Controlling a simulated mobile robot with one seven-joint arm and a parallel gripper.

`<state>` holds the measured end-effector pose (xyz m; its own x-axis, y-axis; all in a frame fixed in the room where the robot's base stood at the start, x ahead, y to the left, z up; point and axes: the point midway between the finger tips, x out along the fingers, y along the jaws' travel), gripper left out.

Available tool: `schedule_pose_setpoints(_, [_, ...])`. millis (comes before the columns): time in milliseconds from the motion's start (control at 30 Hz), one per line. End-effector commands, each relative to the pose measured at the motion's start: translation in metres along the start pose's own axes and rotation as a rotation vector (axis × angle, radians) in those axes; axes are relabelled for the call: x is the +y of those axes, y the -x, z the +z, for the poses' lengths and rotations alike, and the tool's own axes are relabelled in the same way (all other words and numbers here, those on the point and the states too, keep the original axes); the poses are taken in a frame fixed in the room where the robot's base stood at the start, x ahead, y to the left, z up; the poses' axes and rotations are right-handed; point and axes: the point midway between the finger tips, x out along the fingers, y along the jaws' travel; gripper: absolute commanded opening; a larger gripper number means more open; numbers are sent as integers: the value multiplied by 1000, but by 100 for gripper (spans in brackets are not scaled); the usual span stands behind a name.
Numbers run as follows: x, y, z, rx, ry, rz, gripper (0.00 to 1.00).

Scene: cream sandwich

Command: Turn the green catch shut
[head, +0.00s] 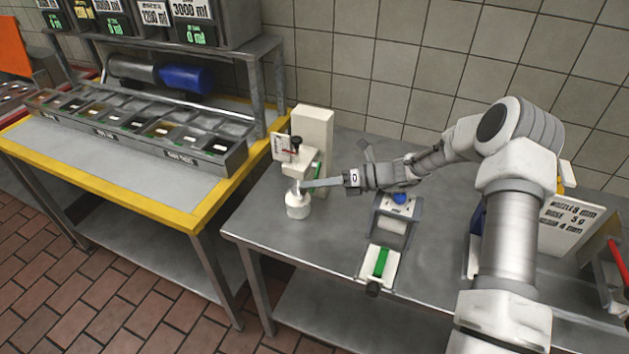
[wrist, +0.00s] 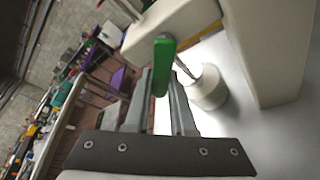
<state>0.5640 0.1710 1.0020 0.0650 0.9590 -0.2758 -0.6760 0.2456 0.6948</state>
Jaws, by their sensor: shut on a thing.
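The green catch (wrist: 163,62) is a short green bar on the white dispenser stand, seen in the wrist view beneath its pale overhanging part. In the head view the stand (head: 315,128) is upright on the steel table, and a sliver of green (head: 318,169) shows by its head. My gripper (head: 305,184) reaches in from the right. In the wrist view my gripper (wrist: 161,78) has one finger on each side of the catch and is shut on it. A white round pot (head: 297,206) stands below the stand's head; it also shows in the wrist view (wrist: 208,90).
A device with a blue knob (head: 399,198) and a green-topped slide (head: 381,262) sit on the steel table (head: 322,262) under and in front of my arm. A yellow-edged counter (head: 165,215) with ingredient bins stands to the left. A white sign board (head: 567,226) is at right.

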Motion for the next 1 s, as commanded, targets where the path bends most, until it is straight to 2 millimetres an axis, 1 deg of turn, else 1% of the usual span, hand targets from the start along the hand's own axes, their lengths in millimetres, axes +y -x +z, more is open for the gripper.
schedule_pose_setpoints(333, [0, 0, 0, -1, -3, 1, 0])
schedule_pose_setpoints(367, [0, 0, 0, -1, -3, 1, 26])
schedule_pose_setpoints(500, [0, 0, 0, -1, -3, 1, 51])
schedule_pose_setpoints(533, [0, 0, 0, -1, -2, 1, 52])
schedule_pose_setpoints(833, [0, 2, 0, -1, -2, 0, 52])
schedule_pose_setpoints(933, [-1, 13, 0, -3, -2, -2, 52])
schedule_pose_setpoints(1000, [-1, 24, 0, -2, 0, -2, 52])
